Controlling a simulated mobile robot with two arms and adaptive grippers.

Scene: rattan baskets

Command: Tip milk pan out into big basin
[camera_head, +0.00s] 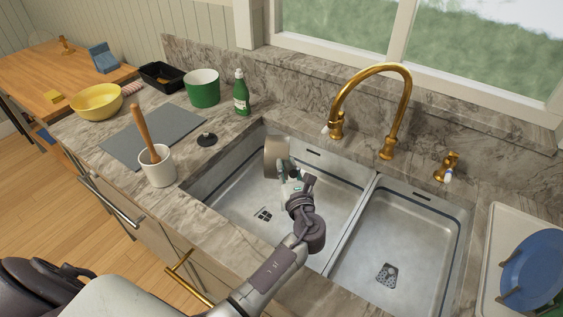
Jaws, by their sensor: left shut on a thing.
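The milk pan (274,158) is a small brownish-grey pan held over the back part of the big basin. It looks tipped onto its side; its opening and contents cannot be made out. My left gripper (288,173) is shut on the pan at its right side, and the gripper hides the handle. The big basin (238,208) is the left, wider steel sink bowl, with a drain in its floor. Whether the pan touches the basin wall is not clear. My right gripper is not in view.
A smaller basin (398,245) lies to the right. A brass faucet (405,100) arches behind the sink. On the left counter stand a white crock (158,170) with a wooden handle, a green bottle (241,95) and a green pot (203,92). A rack (495,250) holds a blue plate (535,270).

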